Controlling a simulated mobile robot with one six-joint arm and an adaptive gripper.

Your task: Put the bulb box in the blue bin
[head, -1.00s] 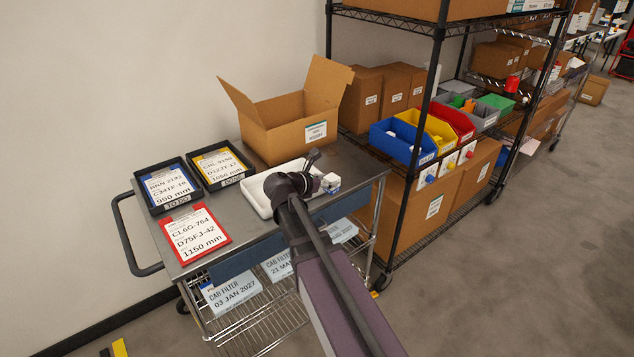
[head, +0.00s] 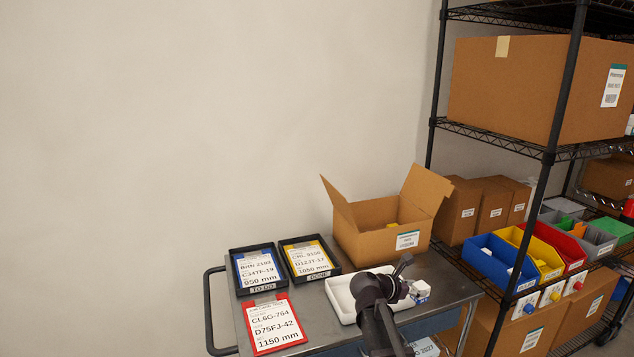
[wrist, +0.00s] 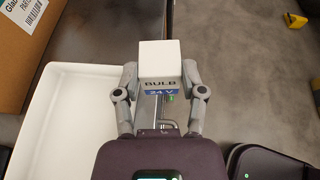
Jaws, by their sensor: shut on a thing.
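The bulb box (wrist: 160,67) is a small white carton with a blue "BULB 24 V" label, held between the two fingers of my gripper (wrist: 160,85) in the wrist view. In the head view the box (head: 420,290) shows at the tip of my gripper (head: 405,288), by the right end of the white tray on the cart. The blue bin (head: 495,262) stands on the shelf rack to the right, left of a yellow bin. Something white lies partly visible inside it.
The white tray (head: 343,299) sits on the metal cart (head: 452,284). An open cardboard box (head: 365,241) stands behind it. A yellow bin (head: 540,258) and a red bin (head: 572,250) adjoin the blue one. A black rack post (head: 540,185) rises in front of the bins.

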